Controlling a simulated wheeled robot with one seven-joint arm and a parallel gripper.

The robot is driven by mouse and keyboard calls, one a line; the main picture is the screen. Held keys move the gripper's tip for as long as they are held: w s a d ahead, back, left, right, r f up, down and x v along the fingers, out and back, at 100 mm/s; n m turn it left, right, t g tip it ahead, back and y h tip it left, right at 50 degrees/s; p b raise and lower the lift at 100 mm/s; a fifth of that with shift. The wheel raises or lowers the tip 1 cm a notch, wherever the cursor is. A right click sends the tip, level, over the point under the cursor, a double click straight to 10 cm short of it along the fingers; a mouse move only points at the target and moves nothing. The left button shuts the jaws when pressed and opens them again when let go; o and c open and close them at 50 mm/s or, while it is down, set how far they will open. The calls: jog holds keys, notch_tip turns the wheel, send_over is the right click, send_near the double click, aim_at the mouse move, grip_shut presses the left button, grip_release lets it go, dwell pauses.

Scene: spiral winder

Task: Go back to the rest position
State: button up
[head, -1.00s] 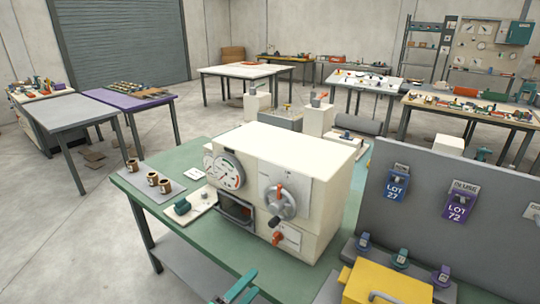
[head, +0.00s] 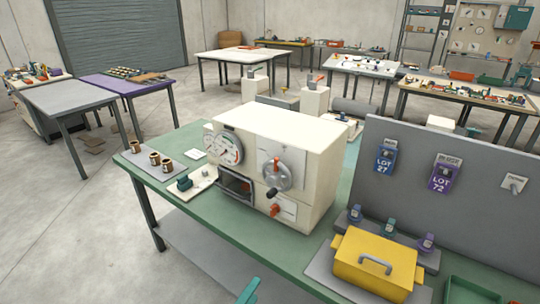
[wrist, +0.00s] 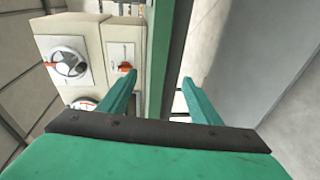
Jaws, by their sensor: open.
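My gripper (wrist: 158,95) is open and empty in the wrist view, its two green fingers spread apart over the table edge and floor. In the head view only a small green part of my arm end shows at the bottom edge. The cream winder machine (head: 285,160) stands on the green table (head: 195,235), with a round dial, a grey crank wheel with a red handle, and a red lever. The machine also shows at the upper left of the wrist view (wrist: 92,45), apart from my fingers.
A yellow box (head: 375,265) with a grey handle sits at the table's front right. A grey panel (head: 470,210) with lot tags stands behind it. Several brown cups (head: 154,159) stand at the table's left. Open floor (head: 70,230) lies to the left.

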jog(key=s+d+f+m+y, duration=0.1)
jog(key=s+f+y, duration=0.1)
jog(key=s+f, duration=0.35)
jog(key=s+f+m+g+y, duration=0.1)
jog(key=s+f+y, duration=0.1)
jog(key=s, duration=0.6)
jog(key=s+d+f+m+y, duration=0.1)
jog(key=s+f+y, duration=0.2)
jog(key=s, duration=0.3)
jog(key=s+d+r+m+t, duration=0.1)
jog(key=s+r+m, duration=0.3)
jog(key=s+r, duration=0.2)
jog(key=s+d+r+m, duration=0.2)
jog(key=s+r+m, duration=0.2)
jog(key=s, duration=0.7)
notch_tip(320, 180, up, 3)
jog(key=shift+s+d+f+m+t, duration=0.15)
jog(key=shift+s+d+m+t, duration=0.1)
jog(key=shift+m+t, duration=0.15)
